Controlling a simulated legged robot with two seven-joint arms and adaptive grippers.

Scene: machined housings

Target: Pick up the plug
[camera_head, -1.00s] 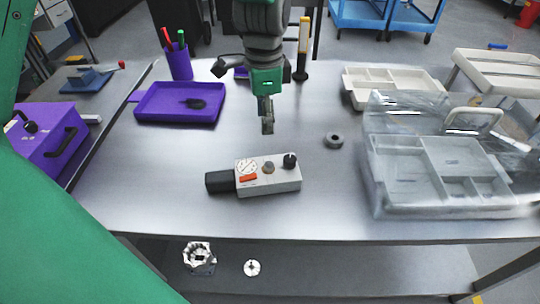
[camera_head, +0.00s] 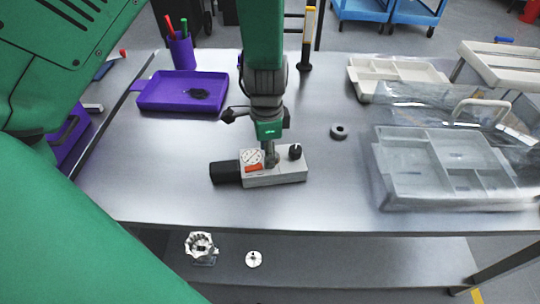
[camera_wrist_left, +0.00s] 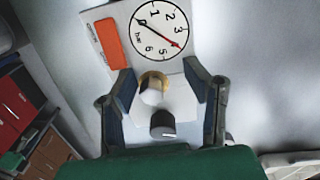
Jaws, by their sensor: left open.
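The plug (camera_wrist_left: 153,90), a short silver cylinder with a brass-coloured collar, stands in the light grey housing (camera_head: 289,174) on the table. In the wrist view it sits between the two fingers of my left gripper (camera_wrist_left: 160,78), which are spread with a gap on each side. In the head view my left gripper (camera_head: 270,159) points down onto the middle of the housing and hides the plug. The housing also carries a round gauge (camera_wrist_left: 158,28), an orange-red label (camera_wrist_left: 110,44) and a black knob (camera_wrist_left: 162,124). My right gripper is not in view.
A black block (camera_head: 225,172) joins the housing's left end. A dark ring (camera_head: 339,131) lies to the right. A purple tray (camera_head: 180,92) is at the back left; a grey compartment tray (camera_head: 440,165) with clear film is at the right. The table front is clear.

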